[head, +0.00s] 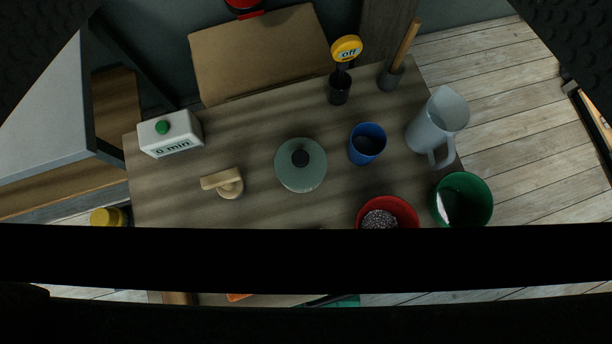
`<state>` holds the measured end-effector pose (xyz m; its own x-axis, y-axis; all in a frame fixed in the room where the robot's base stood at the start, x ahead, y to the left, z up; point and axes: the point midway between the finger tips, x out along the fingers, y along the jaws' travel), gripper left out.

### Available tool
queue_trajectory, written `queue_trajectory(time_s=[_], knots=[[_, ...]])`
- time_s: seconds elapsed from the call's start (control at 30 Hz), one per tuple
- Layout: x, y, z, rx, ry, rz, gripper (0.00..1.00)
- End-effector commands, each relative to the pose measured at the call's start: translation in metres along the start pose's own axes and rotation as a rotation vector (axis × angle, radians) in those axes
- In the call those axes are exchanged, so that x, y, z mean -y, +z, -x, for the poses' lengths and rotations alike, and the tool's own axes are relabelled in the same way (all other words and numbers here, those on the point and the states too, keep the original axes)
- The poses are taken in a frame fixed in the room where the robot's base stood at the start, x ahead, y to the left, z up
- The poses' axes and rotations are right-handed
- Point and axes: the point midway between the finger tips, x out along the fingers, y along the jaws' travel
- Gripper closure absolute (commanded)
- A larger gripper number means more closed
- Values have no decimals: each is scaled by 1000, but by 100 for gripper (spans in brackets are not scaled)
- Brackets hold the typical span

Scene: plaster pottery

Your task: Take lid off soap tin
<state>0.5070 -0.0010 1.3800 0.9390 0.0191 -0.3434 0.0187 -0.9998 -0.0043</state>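A round grey-green tin (302,178), which I take to be the soap tin, stands near the middle of the wooden table in the head view. Its lid (285,165) is on, with a black knob (300,158) at its centre. My gripper (306,40) shows as dark textured fingers in the two upper corners, wide apart and open. Nothing is between them, and they are clear of the tin. A black bar, part of my own body, hides the table's near part.
A blue cup (367,144), grey jug (437,122), red bowl (405,211) and green bucket (478,200) stand right of the tin. A wooden tool (226,183) and white timer box (170,134) lie left.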

Motion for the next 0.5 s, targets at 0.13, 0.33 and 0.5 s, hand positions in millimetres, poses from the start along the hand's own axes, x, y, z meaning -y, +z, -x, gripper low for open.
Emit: queue_trajectory(time_s=[0.13,0.33,0.5], knots=[[14,29,-57,190,-25,3,0],[15,91,-121,455,-53,19,0],[15,151,-158,679,-67,37,0]])
